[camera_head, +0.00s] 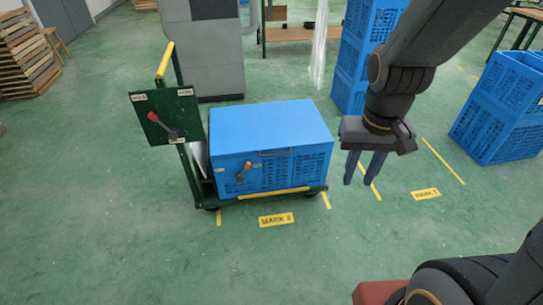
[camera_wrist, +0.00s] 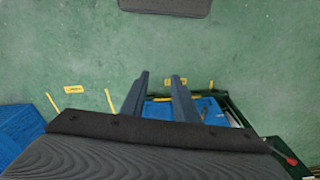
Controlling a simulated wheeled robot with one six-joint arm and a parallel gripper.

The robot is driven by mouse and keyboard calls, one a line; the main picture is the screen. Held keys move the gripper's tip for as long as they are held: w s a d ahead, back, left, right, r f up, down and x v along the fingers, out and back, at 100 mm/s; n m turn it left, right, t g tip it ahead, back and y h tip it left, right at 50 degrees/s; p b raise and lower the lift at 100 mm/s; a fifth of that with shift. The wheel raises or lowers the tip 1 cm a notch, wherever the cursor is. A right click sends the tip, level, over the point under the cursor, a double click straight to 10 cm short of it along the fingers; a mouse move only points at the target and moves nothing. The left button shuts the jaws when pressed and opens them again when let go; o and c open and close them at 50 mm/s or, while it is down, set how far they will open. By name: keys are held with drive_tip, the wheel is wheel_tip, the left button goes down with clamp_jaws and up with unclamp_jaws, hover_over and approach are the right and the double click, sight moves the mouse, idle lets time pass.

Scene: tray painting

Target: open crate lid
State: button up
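The blue crate (camera_head: 245,178) stands on a green cart (camera_head: 324,188). Its flat blue lid (camera_head: 265,122) lies shut on top, with a handle (camera_head: 275,152) along the near edge. An orange-handled latch (camera_head: 243,172) sits on the front face. My gripper (camera_head: 358,180) hangs to the right of the crate, apart from it, with its two fingers spread and nothing between them. In the wrist view, my gripper (camera_wrist: 159,76) also shows open, and part of the crate (camera_wrist: 207,106) is seen beyond and beside the fingers. The rest is hidden.
A green panel (camera_head: 164,117) with a red-handled lever stands at the cart's left end. Blue crates (camera_head: 505,108) are stacked at right, and more (camera_head: 352,60) stand behind. Wooden crates (camera_head: 25,55) are at far left. The green floor in front is clear.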

drive_tip(key=w+a+f+m+t+y+b, duration=0.1)
drive_tip(key=w+f+m+t+b, duration=0.2)
drive_tip(key=w+f+b, duration=0.6)
drive_tip(key=w+a+f+m+t+b, duration=0.15)
drive_tip(key=w+f+t+b, duration=0.35)
drive_tip(key=w+f, duration=0.8)
drive_tip(key=shift+w+a+f+m+t+y+b, duration=0.75)
drive_tip(key=shift+w+a+f+m+y+b, duration=0.5)
drive_tip(key=shift+w+a+f+b, duration=2)
drive_tip(key=shift+w+a+f+m+t+y+b, duration=0.7)
drive_tip(key=shift+w+a+f+m+y+b, duration=1)
drive_tip(key=shift+w+b, duration=2.75)
drive_tip(key=shift+w+a+f+m+t+y+b, duration=0.85)
drive_tip(key=shift+w+a+f+b, duration=1.9)
drive_tip(key=shift+w, duration=1.9)
drive_tip(key=shift+d+f+n, duration=0.25)
drive_tip(key=shift+d+f, duration=0.1)
drive_tip(key=c, duration=0.6)
drive_tip(key=shift+s+f, duration=0.1)
drive_tip(key=shift+f, duration=0.05)
clamp_jaws()
